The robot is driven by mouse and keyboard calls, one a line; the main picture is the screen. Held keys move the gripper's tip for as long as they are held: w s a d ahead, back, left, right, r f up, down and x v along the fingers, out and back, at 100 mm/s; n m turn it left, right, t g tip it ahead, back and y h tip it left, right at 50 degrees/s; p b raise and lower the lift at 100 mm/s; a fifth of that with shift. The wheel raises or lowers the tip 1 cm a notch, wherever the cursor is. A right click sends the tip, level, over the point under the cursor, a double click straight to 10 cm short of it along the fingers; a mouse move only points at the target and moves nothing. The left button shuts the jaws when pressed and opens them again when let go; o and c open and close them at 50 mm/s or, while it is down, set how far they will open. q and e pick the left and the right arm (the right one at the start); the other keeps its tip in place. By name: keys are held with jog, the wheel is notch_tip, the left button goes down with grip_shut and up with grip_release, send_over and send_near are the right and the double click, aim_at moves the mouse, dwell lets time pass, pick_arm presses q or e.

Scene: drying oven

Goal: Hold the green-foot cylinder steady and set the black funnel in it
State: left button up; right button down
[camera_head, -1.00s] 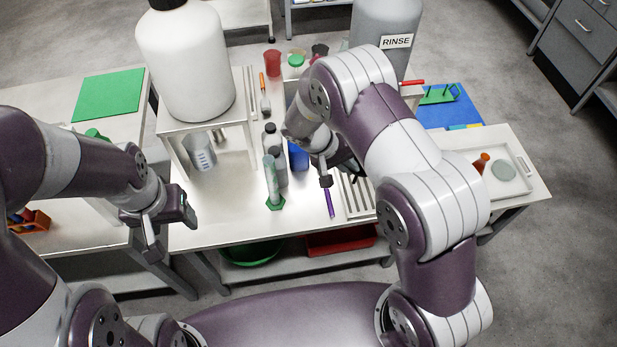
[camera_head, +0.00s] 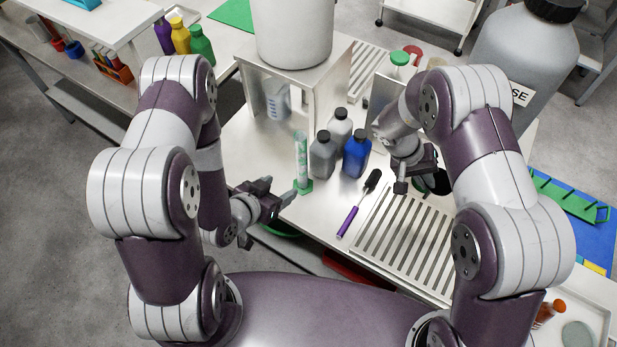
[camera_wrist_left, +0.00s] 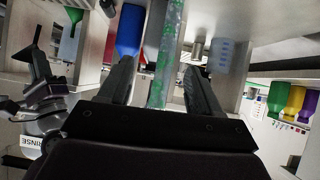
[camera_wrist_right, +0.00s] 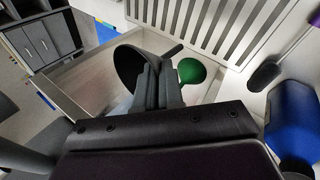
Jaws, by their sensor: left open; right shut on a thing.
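The green-foot cylinder (camera_head: 302,158) stands upright on the table, clear with green marks. My left gripper (camera_head: 279,192) is open just to its left and front. In the left wrist view the cylinder (camera_wrist_left: 166,48) shows between the two spread fingers (camera_wrist_left: 158,90), with no visible grip on it. The funnel (camera_wrist_left: 36,66) also shows at the upper left in the left wrist view.
Grey, white and blue bottles (camera_head: 356,154) stand right behind the cylinder, between the grippers. A raised stand (camera_head: 300,85) with a large white container is behind. The table's front edge is close to the cylinder.

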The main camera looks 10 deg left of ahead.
aim_at(297, 153)
jog(key=shift+a+r, duration=0.1)
pick_arm(q)
jog(key=w+d+t, duration=0.1)
jog(key=w, duration=0.3)
jog(key=w+d, duration=0.1)
jog(key=w, duration=0.2)
jog(key=w+d+t+p, duration=0.1)
jog(key=w, duration=0.3)
jog(key=shift+w+f+t+h, duration=0.3)
jog(key=shift+w, duration=0.05)
jog(key=shift+w+f, duration=0.15)
jog(key=shift+w, duration=0.1)
jog(key=shift+w+d, duration=0.2)
jog(key=c, duration=1)
pick_arm(e)
jog(key=shift+a+r, duration=0.5)
jog(key=shift+r, duration=0.05)
pick_arm(q)
jog(key=shift+c, duration=0.9)
